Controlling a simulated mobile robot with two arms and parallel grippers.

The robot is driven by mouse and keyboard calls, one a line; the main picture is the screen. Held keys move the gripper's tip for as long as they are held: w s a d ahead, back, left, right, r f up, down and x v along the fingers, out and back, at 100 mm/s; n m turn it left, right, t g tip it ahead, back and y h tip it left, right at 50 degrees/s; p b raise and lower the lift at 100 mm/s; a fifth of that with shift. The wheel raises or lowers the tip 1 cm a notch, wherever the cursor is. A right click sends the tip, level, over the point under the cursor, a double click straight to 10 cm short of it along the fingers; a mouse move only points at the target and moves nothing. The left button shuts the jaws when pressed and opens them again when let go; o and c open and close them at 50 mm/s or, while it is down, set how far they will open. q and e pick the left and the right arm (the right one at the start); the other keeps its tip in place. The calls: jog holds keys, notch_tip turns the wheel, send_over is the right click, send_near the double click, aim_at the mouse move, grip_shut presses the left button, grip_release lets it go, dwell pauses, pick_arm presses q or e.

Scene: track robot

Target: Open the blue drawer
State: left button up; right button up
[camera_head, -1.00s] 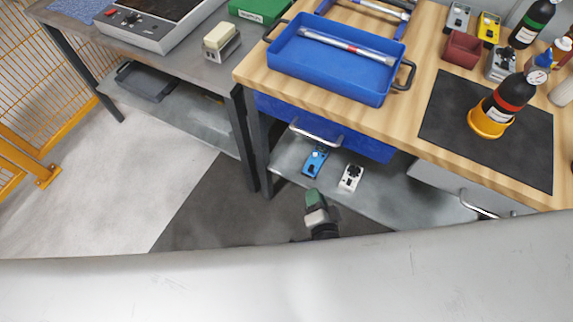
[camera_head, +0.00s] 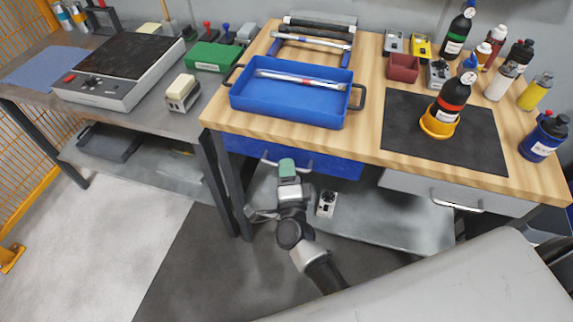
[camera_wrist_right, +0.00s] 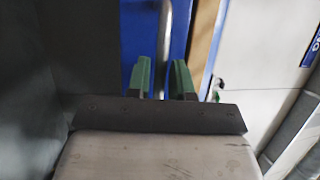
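The blue drawer (camera_head: 338,167) is under the left part of the wooden workbench and looks closed. Its silver bar handle (camera_head: 306,166) runs along its front. My right gripper (camera_head: 287,167) is in front of the handle and hides its middle. In the right wrist view, the green fingers of my right gripper (camera_wrist_right: 161,80) are apart. The handle (camera_wrist_right: 164,40) runs up between their tips, in front of the blue drawer front (camera_wrist_right: 135,35). I cannot tell whether the fingers touch it. My left gripper is not in view.
The wooden workbench (camera_head: 365,135) holds a blue tray (camera_head: 290,112), bottles and a black mat (camera_head: 470,145). A grey drawer (camera_head: 405,184) is to the right. The lower shelf (camera_head: 385,225) holds a small white device (camera_head: 326,204). A grey table (camera_head: 150,118) stands left. Dark floor lies in front.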

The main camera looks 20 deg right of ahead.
jog(key=shift+w+d+r, duration=0.1)
jog(key=shift+w, duration=0.35)
jog(key=shift+c, duration=0.2)
grip_shut()
jog(key=shift+s, duration=0.1)
